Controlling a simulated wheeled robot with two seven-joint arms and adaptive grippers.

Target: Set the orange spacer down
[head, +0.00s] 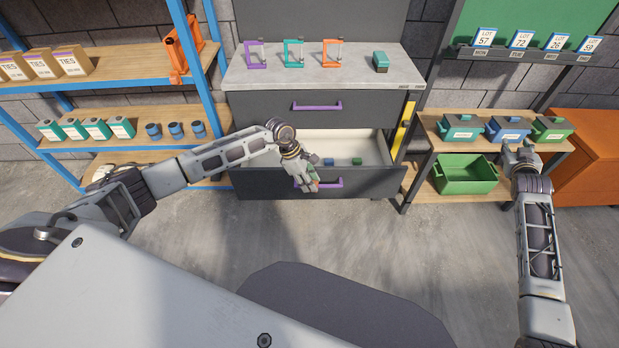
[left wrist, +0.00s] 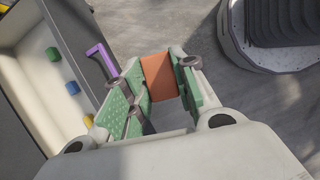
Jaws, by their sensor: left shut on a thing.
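The orange spacer (left wrist: 159,77) shows in the left wrist view as a flat orange block between green finger pads. My left gripper (left wrist: 163,85) is shut on it. In the head view my left gripper (head: 312,183) hangs at the front of the open lower drawer (head: 378,148), near its purple handle (head: 330,183); the spacer is mostly hidden there. In the wrist view the spacer is outside the drawer, with grey floor behind it. My right gripper (head: 519,150) is at the right, in front of the bins on the wooden bench, its fingertips apart.
The drawer holds a blue block (left wrist: 72,88), a green block (left wrist: 53,54) and a yellow one (left wrist: 88,121). The cabinet top (head: 300,71) carries purple, teal and orange frames and a teal block. A green crate (head: 465,177) sits on the bench's lower shelf.

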